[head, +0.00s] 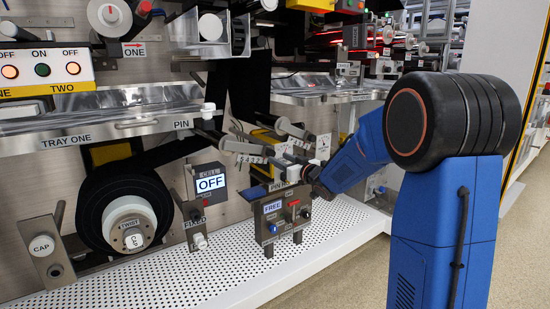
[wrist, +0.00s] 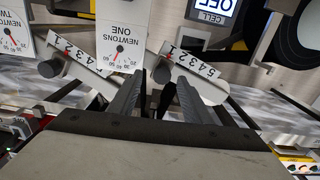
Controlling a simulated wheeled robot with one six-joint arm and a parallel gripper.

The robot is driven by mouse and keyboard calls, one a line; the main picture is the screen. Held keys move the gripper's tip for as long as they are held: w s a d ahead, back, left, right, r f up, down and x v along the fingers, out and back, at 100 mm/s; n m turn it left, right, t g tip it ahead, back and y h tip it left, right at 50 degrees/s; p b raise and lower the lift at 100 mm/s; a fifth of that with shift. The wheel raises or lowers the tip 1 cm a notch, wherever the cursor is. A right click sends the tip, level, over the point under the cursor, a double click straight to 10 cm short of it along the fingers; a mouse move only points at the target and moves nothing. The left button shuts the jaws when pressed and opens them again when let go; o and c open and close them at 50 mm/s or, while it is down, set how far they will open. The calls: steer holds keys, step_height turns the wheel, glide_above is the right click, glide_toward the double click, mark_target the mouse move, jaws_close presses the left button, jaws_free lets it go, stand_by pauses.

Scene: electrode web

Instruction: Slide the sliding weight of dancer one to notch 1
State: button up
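In the wrist view my gripper (wrist: 160,82) points at the numbered dancer arms, its two fingers apart with a gap between them. A numbered white dancer arm (wrist: 205,75) slants down to the right beside the right finger. A round grey knob (wrist: 163,72) shows between the fingertips; I cannot tell whether it is the sliding weight or whether a finger touches it. The dial marked NEWTONS ONE (wrist: 121,40) is just left of it. In the head view my gripper (head: 299,168) is by the dancer arms (head: 246,149), its fingertips too small to make out.
A second numbered arm (wrist: 82,65) and the NEWTONS TWO dial (wrist: 14,40) lie left in the wrist view. The control box marked FREE (head: 275,220) stands below my gripper. The OFF display (head: 210,183) is left of it. Tray one (head: 120,123) juts out at left.

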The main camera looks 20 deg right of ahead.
steer(key=v, duration=1.1)
steer(key=s+d+f+m+g+h, duration=0.1)
steer(key=s+f+m+g+h, duration=0.2)
steer(key=s, duration=0.6)
steer(key=s+d+m+g+h, duration=0.1)
steer(key=s+g+h, duration=0.1)
steer(key=s+h, duration=0.5)
steer(key=s+a+f+g+y, duration=0.1)
steer(key=s+a+f+g, duration=0.1)
steer(key=s, duration=0.7)
steer(key=s+a+f+g+y, duration=0.2)
steer(key=s+a+f+g, duration=0.1)
steer(key=s, duration=0.6)
steer(key=s+a+f+g+y, duration=0.1)
steer(key=s+f, duration=0.3)
steer(key=s, duration=0.5)
steer(key=shift+a+g, duration=0.7)
steer(key=shift+a, duration=0.15)
